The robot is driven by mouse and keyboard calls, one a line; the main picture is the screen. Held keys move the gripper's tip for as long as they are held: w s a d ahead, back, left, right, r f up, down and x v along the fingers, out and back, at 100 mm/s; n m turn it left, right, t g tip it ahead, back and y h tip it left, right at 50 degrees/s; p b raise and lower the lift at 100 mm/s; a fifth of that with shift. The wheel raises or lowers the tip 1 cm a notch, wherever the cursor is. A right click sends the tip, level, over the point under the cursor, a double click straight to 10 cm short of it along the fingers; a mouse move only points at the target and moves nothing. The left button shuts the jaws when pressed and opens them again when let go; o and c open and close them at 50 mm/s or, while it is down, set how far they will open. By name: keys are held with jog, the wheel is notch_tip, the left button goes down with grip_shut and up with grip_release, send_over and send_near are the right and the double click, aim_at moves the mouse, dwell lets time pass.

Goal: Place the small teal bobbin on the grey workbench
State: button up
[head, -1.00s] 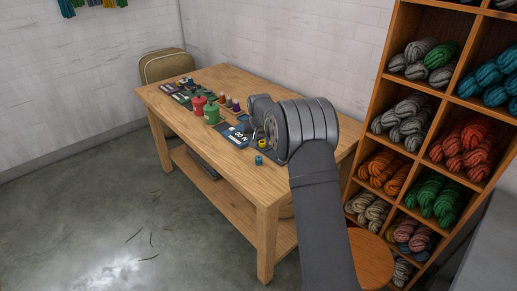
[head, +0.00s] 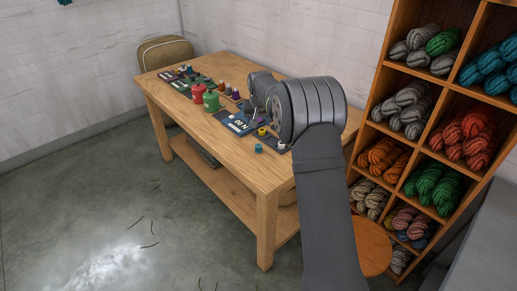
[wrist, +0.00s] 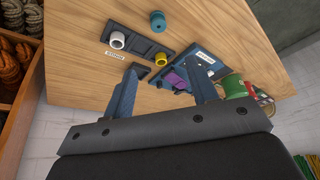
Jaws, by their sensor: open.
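The small teal bobbin (head: 258,148) stands on the bare wooden top of the workbench (head: 262,176), near its front edge. It also shows in the wrist view (wrist: 157,21), beyond a dark bobbin tray (wrist: 138,44). My gripper (wrist: 166,82) is open, its two blue fingers spread above the bench, apart from the teal bobbin. A purple bobbin (wrist: 177,78) shows close to the right finger; I cannot tell whether they touch. In the head view my arm hides the fingers. The bench top looks like brown wood, not grey.
A white bobbin (wrist: 117,40) and a yellow bobbin (wrist: 161,59) sit at the tray. A dark device with a display (head: 237,123), a green canister (head: 211,101) and a red canister (head: 198,94) stand farther left. A yarn shelf (head: 392,105) rises at right. The front bench strip is clear.

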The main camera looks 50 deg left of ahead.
send_over(258, 146)
jog(key=d, duration=0.1)
jog(key=f, duration=1.1)
jog(key=shift+s+d, duration=0.1)
jog(key=shift+s, duration=0.25)
jog(key=shift+s+d+x, duration=0.1)
jog(key=shift+d+x, duration=0.05)
jog(key=shift+x, duration=1.15)
jog(key=shift+s+d+x, duration=0.15)
jog(key=shift+x, duration=1.2)
jog(key=shift+f, duration=0.15)
jog(key=c, duration=1.1)
